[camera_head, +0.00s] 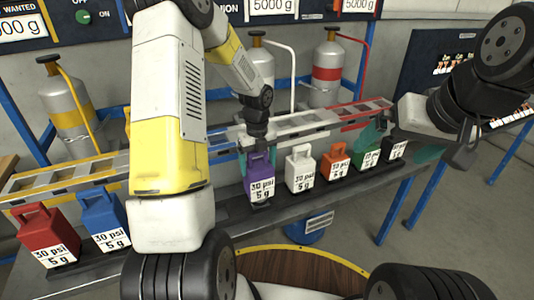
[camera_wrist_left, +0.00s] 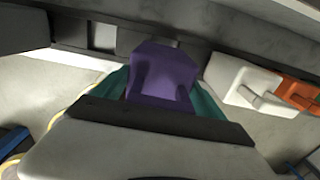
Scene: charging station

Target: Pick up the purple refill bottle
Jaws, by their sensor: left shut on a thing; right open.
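The purple refill bottle (camera_head: 261,183) stands upright in the row on the dark shelf in the head view, with a "30 psi 5 g" label. My left gripper (camera_head: 258,155) comes down from above and is shut on its top. In the left wrist view the purple bottle (camera_wrist_left: 163,78) sits between the teal fingers of my left gripper (camera_wrist_left: 160,92). The head view does not clearly show whether the bottle's base touches the shelf.
White (camera_head: 299,170), orange (camera_head: 334,163), green (camera_head: 367,152) and black (camera_head: 394,147) bottles stand to the right on the shelf (camera_head: 225,215). Red (camera_head: 47,235) and blue (camera_head: 104,220) bottles stand left. A metal rail (camera_head: 310,123) and gas cylinders (camera_head: 327,72) are behind.

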